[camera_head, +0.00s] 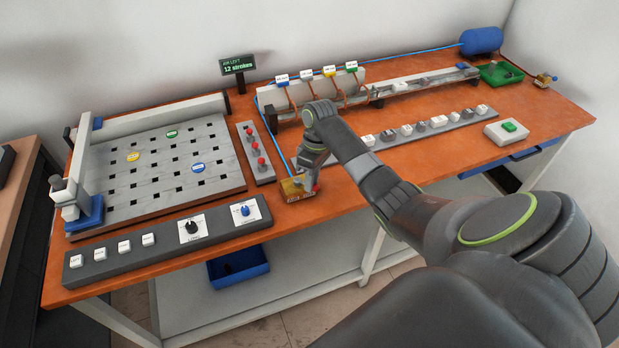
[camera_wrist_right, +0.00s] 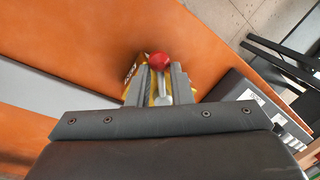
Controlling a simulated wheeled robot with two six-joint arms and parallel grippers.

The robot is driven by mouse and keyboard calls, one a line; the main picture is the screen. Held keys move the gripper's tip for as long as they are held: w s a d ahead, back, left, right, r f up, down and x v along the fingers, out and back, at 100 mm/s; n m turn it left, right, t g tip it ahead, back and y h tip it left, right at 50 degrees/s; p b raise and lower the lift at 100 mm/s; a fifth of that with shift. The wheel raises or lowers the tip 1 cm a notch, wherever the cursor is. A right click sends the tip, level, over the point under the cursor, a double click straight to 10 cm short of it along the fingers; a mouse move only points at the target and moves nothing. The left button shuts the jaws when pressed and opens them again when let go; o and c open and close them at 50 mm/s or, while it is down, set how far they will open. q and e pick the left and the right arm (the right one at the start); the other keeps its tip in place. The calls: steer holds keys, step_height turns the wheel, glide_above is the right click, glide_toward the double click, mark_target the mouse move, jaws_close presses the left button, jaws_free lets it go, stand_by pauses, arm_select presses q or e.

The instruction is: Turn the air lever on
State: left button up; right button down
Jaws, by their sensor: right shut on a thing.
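The air lever unit is a small yellow block (camera_head: 294,190) on the orange table, just right of the front control panel. In the right wrist view its lever shows as a pale metal shaft with a red knob (camera_wrist_right: 159,61), in front of the yellow block (camera_wrist_right: 132,76). My right gripper (camera_head: 309,184) points down at the block, and in the wrist view its fingers (camera_wrist_right: 163,84) stand on both sides of the shaft, shut on the lever. The gripper hides part of the block in the head view. My left gripper is in neither view.
A front panel (camera_head: 100,268) with buttons and two knobs lies left of the block. A strip of red buttons (camera_head: 246,164) and a perforated plate (camera_head: 225,173) lie behind it. A display (camera_head: 238,65) reads "12 strokes". A blue tank (camera_head: 481,41) stands far right.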

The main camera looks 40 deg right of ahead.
steer(key=n, duration=0.2)
steer(key=w+d+n, duration=0.1)
steer(key=n, duration=0.1)
steer(key=shift+w+d+n+g+h, duration=0.1)
steer(key=shift+w+n+g+h, duration=0.1)
steer(key=shift+n+g+h, duration=0.1)
steer(key=n, duration=0.1)
steer(key=w+n, duration=0.1)
steer(key=n, duration=0.3)
steer(key=shift+w+d+g+h, duration=0.3)
steer(key=shift+w+d+h, duration=0.05)
steer(key=shift+w+h, duration=0.05)
steer(key=c, duration=1.3)
jaws_free()
steer(key=shift+c, duration=0.2)
